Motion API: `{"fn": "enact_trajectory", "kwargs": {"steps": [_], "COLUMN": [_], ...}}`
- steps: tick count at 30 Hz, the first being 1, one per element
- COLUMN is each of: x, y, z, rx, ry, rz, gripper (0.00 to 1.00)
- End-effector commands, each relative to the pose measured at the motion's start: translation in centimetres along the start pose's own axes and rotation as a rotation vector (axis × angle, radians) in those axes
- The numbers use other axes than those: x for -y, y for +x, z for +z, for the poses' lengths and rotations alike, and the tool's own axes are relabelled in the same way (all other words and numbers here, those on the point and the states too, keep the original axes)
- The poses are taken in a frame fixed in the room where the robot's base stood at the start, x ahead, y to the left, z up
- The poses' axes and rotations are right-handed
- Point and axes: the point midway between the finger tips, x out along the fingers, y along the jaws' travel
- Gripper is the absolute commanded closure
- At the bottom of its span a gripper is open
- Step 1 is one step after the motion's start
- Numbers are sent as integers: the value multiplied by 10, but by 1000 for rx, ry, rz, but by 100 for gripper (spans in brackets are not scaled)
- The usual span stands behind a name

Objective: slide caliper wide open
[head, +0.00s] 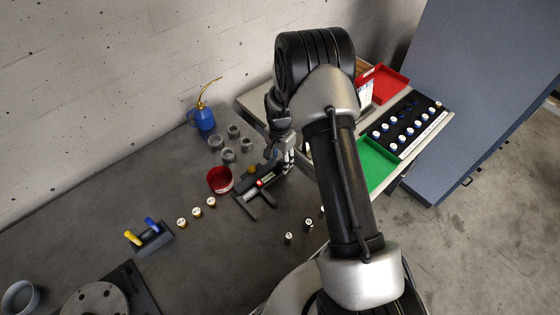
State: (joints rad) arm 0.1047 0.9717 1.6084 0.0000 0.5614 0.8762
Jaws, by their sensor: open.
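The caliper (252,194) lies on the dark bench near its right edge, with a small green display and a red spot on its body. Two dark prongs point toward the front with a gap and a pale strip of beam between them, so its jaws look partly apart. My gripper (285,166) points down at the right end of the caliper body. It is open. My arm and the gripper hide that end, and I cannot tell whether the fingers touch the caliper.
A red cup (220,180) stands just left of the caliper, with several grey rings behind it. A blue oil can (203,118) stands at the back. Small brass weights, a yellow-and-blue-handled holder (149,237) and a round rotor disc (95,300) are at left. Red and green trays (377,165) are at right.

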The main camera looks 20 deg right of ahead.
Motion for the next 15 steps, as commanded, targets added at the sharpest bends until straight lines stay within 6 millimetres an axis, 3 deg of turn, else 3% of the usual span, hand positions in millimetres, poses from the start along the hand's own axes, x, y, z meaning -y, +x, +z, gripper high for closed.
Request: {"fn": "enact_trajectory", "kwargs": {"steps": [9,15], "x": [1,0], "y": [-67,-99], "z": [-1,0], "rx": [-3,-2], "ry": [0,0], "rz": [-4,-2], "gripper": [57,57]}}
